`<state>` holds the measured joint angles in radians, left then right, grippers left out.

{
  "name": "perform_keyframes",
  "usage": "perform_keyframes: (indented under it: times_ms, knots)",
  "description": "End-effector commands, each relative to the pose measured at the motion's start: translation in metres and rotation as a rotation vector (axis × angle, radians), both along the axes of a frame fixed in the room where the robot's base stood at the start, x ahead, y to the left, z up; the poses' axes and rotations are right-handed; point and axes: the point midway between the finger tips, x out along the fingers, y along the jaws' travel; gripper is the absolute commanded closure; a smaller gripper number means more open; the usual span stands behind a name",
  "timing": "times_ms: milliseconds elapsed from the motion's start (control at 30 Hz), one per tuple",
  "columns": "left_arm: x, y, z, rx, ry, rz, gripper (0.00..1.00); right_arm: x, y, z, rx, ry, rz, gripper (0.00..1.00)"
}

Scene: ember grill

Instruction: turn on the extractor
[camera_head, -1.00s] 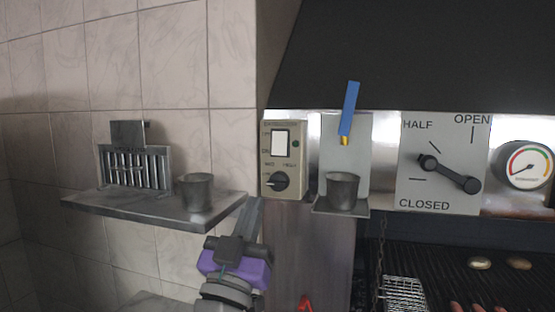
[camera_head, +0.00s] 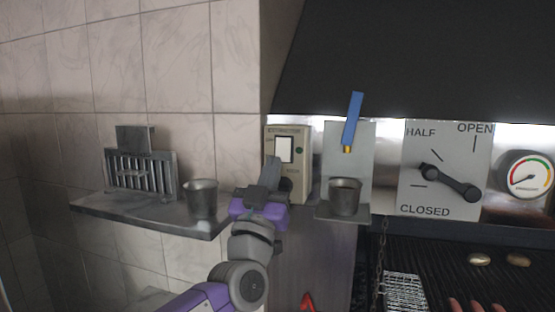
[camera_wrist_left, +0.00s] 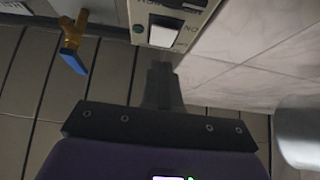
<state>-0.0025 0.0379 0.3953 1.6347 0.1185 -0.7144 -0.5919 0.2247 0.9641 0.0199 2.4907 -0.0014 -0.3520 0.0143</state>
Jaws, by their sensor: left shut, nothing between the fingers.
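My left gripper (camera_head: 271,163) is shut and empty, pointing up in front of the lower left of the box. In the left wrist view the white switch (camera_wrist_left: 165,35) lies just beyond my shut fingertips (camera_wrist_left: 160,68). I cannot tell whether they touch the box. My right gripper is not in view.
A shelf (camera_head: 150,213) on the left holds a metal cup (camera_head: 201,199) and a slotted rack (camera_head: 140,172). Right of the box are another cup (camera_head: 345,197) on a small ledge, a blue handle (camera_head: 353,120), a HALF/OPEN/CLOSED lever (camera_head: 449,182), a gauge (camera_head: 529,175) and the grill.

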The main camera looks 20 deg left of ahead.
Motion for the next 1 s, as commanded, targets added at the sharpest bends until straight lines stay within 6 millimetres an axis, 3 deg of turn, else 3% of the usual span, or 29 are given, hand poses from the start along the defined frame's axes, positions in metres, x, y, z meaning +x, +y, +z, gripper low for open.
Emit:
perform_keyframes:
  times_ms: [100, 300, 1000]
  knots:
    - [0.019, 0.000, -0.005, 0.000, 0.005, 0.000, 1.00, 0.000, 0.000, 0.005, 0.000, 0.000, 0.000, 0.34]
    - [0.032, -0.001, -0.007, 0.001, 0.004, -0.001, 1.00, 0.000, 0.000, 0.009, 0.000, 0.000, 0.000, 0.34]
    - [0.042, 0.000, -0.011, 0.000, 0.000, 0.003, 1.00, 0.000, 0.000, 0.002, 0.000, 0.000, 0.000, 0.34]
